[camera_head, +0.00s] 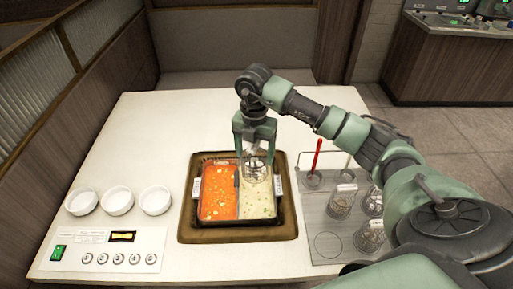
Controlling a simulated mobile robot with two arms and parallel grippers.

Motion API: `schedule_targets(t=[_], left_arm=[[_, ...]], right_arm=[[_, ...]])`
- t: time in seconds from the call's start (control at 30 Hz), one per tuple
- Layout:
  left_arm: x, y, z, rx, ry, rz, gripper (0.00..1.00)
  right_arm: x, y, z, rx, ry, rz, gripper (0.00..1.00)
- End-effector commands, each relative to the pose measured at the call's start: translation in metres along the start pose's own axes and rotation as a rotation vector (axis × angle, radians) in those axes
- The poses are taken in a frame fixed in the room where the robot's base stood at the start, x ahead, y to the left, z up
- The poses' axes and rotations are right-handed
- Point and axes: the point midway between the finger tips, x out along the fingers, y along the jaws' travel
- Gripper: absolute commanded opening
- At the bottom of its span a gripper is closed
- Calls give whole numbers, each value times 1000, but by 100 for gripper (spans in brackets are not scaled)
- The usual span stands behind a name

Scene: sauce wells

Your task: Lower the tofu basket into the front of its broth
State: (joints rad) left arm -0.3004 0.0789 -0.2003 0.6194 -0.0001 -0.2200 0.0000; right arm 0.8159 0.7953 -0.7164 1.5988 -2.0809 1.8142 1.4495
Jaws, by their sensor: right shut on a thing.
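My right gripper (254,148) points down over the back of the pot and is shut on a wire basket (257,170). The basket hangs upright over the back part of the pale broth (257,205); whether its bottom touches the broth I cannot tell. Its contents are too small to make out. The divided pot (237,224) holds red broth (217,192) on the left and pale broth with small bits on the right. The front of the pale broth is uncovered. My left gripper is not in view.
Several wire baskets (342,201) stand on a grey rack plate (322,222) right of the pot, beside a red-handled tool (317,155). Three white bowls (118,201) and a control panel (104,250) are at left. The table (150,120) behind the bowls is clear.

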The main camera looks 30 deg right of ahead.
Motion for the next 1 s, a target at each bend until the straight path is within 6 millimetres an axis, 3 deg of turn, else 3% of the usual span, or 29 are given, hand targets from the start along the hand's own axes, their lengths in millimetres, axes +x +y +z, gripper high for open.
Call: schedule_targets(t=[0.2, 1.0], left_arm=[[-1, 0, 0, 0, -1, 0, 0], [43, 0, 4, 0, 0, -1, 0]], right_arm=[[5, -4, 6, 142, 0, 1, 26], [66, -4, 5, 140, 0, 0, 26]])
